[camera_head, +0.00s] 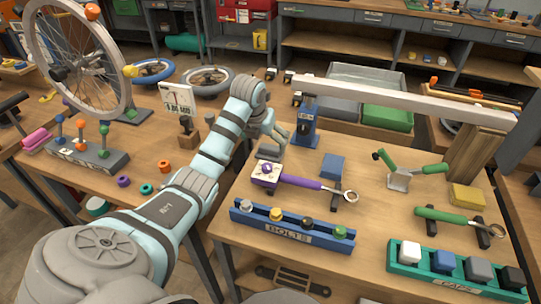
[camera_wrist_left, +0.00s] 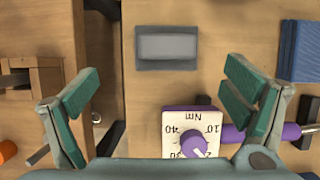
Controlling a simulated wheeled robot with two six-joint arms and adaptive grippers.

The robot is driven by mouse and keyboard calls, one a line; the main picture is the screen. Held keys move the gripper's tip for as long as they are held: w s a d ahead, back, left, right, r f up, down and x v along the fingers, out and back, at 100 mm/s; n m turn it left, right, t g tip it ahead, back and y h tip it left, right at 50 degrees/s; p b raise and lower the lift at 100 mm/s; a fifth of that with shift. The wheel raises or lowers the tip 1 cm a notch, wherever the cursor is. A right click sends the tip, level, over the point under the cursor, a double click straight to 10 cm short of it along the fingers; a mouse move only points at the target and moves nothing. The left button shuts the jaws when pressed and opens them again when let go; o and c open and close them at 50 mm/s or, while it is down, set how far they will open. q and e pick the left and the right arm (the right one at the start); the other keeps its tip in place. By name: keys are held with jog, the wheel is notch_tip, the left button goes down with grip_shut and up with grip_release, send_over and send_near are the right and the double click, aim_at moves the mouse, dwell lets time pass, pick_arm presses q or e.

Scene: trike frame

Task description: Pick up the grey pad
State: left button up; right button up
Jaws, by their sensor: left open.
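The grey pad (camera_wrist_left: 165,46) is a flat rectangle with a darker border, lying on the wooden table at the top middle of the left wrist view. In the head view the grey pad (camera_head: 270,152) shows partly, just below my left gripper (camera_head: 281,132). My left gripper (camera_wrist_left: 163,92) is open and empty, its two green-padded fingers wide apart. In the wrist view the pad appears beyond the fingertips, roughly centred between them. My right gripper is not in view.
A purple-handled torque wrench (camera_head: 300,182) lies just in front of the pad. A blue vise-like post (camera_head: 304,125) stands behind it, under a long grey beam (camera_head: 400,98). A blue block (camera_head: 332,166) is to the right. A gap separates the two tables.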

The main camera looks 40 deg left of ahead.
aim_at(269, 147)
pick_arm(q)
jog(key=x, duration=0.3)
jog(key=w+b+x, duration=0.1)
jog(key=x, duration=0.2)
jog(key=shift+w+d, duration=0.2)
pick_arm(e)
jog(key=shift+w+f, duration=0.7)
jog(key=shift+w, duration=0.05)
pick_arm(q)
jog(key=c, duration=1.3)
jog(key=shift+c, duration=0.2)
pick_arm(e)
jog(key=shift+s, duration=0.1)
pick_arm(q)
notch_tip(269, 147, up, 7)
jog(key=shift+f+p, duration=0.25)
jog(key=shift+p, duration=0.6)
notch_tip(269, 147, up, 14)
jog(key=p, duration=1.3)
jog(key=shift+p, duration=0.3)
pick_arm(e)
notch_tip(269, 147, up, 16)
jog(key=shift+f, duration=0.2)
pick_arm(q)
jog(key=shift+f, duration=0.25)
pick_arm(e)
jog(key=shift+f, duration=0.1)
